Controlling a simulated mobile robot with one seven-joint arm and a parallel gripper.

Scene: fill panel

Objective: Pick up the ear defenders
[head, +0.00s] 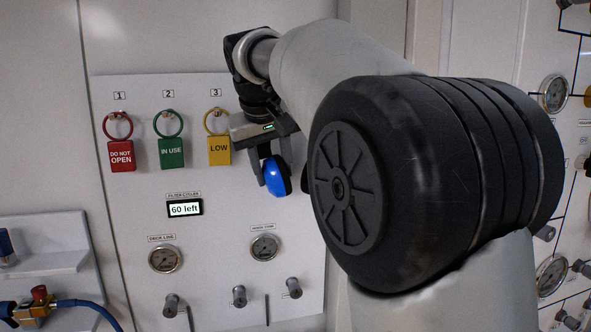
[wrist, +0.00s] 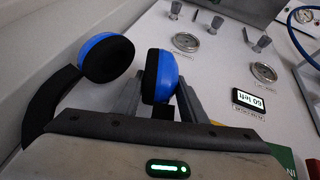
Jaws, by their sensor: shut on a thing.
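The ear defenders have blue cups with black pads. In the head view one blue cup (head: 274,180) shows at my gripper (head: 272,172), in front of the white panel; the rest is hidden by my arm. The wrist view shows both cups, with one ear cup (wrist: 164,74) between the fingers of my gripper (wrist: 158,95). The other cup (wrist: 105,56) lies to the left, beside a black band (wrist: 48,105). My gripper is shut on the ear defenders.
The white panel (head: 120,220) carries red (head: 122,155), green (head: 171,153) and yellow (head: 218,150) tags on hooks, left of my gripper. Gauges, valve knobs and a "60 left" display (head: 185,208) sit lower. A shelf (head: 45,262) with a blue hose is at left.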

